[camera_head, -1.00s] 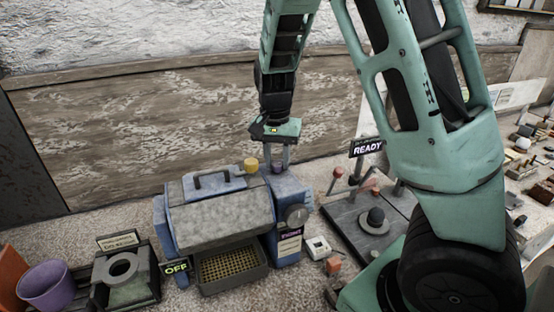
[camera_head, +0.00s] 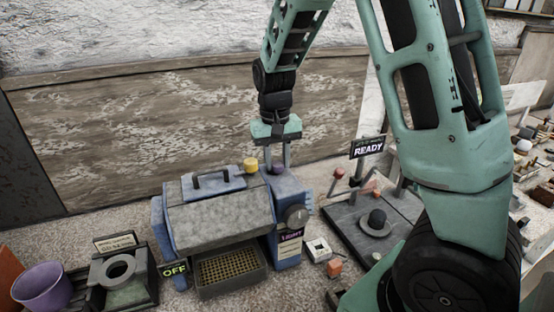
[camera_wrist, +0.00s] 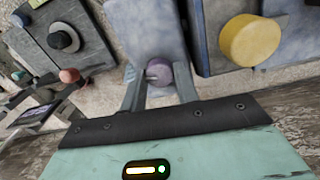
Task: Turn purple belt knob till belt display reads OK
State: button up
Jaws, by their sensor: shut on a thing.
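The purple belt knob (camera_head: 278,170) stands on top of the blue right-hand part of the machine (camera_head: 222,215). My gripper (camera_head: 278,164) points down from above and is shut on the knob, one finger on each side. The wrist view also shows the purple knob (camera_wrist: 158,72) between my two grey fingers. The belt display (camera_head: 291,236) on the machine's front right has purple letters that seem to read TIGHT; the text is small.
A yellow knob (camera_head: 250,165) stands close left of my gripper. A grey dial (camera_head: 297,216) is on the machine's front right. An OFF sign (camera_head: 174,268) is at lower left, a READY sign (camera_head: 368,147) to the right. A purple pot (camera_head: 43,287) stands far left.

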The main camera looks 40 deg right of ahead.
aim_at(275, 163)
dwell(0.3)
jog(key=o, duration=1)
jog(key=shift+c, duration=0.2)
jog(key=shift+r, duration=0.1)
notch_tip(275, 163, up, 17)
jog(key=b, duration=0.2)
jog(key=shift+w+a+b, duration=0.15)
jog(key=shift+a+b, duration=0.1)
jog(key=shift+b, duration=0.05)
jog(key=shift+r, duration=0.1)
